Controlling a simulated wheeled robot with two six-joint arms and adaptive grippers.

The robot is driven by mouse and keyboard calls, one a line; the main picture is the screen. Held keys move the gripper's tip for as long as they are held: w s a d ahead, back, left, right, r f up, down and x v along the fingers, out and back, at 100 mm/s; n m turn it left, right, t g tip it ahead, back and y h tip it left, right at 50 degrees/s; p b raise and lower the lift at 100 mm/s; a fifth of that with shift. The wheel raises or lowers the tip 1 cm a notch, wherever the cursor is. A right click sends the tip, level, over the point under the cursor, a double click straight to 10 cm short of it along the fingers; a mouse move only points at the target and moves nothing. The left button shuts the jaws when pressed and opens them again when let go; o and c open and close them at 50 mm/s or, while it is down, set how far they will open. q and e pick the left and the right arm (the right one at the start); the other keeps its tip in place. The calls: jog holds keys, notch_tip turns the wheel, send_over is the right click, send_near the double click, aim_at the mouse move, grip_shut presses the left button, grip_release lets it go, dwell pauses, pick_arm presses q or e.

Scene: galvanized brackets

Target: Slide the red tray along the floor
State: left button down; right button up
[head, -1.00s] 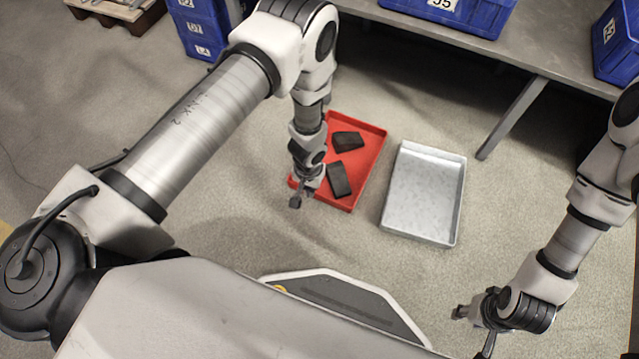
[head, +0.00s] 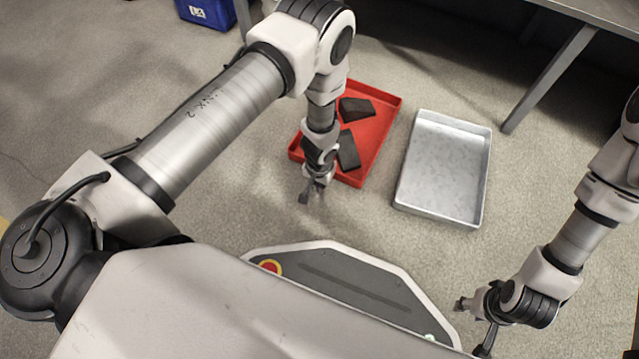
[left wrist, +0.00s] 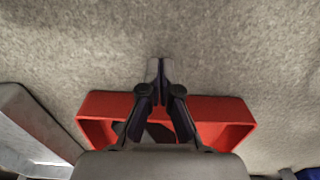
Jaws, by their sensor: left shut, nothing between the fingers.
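The red tray (head: 376,140) lies on the floor with two dark blocks in it, one towards the back (head: 356,109) and one nearer me (head: 348,150). My left gripper (head: 306,196) is shut and empty, pointing down just beyond the tray's near left side. My left forearm hides part of the tray. In the left wrist view the shut fingertips (left wrist: 159,68) are over bare floor, past the wall of the red tray (left wrist: 210,107). I cannot tell whether they touch the wall or floor. My right gripper (head: 464,304) is well away at lower right; its opening is unclear.
A grey metal tray (head: 445,170) lies close to the right of the red tray, with a narrow gap. A bench leg (head: 548,78) stands behind it. A blue bin (head: 207,10) is at the back left. Floor between the trays and my base is clear.

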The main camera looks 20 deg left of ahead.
pick_arm(q)
jog(key=p, duration=0.1)
jog(key=w+r+p, duration=0.1)
jog(key=p, duration=0.1)
jog(key=shift+w+r, duration=0.15)
jog(key=shift+w, duration=0.15)
jog(key=shift+w+f, duration=0.4)
jog(key=shift+w, duration=0.75)
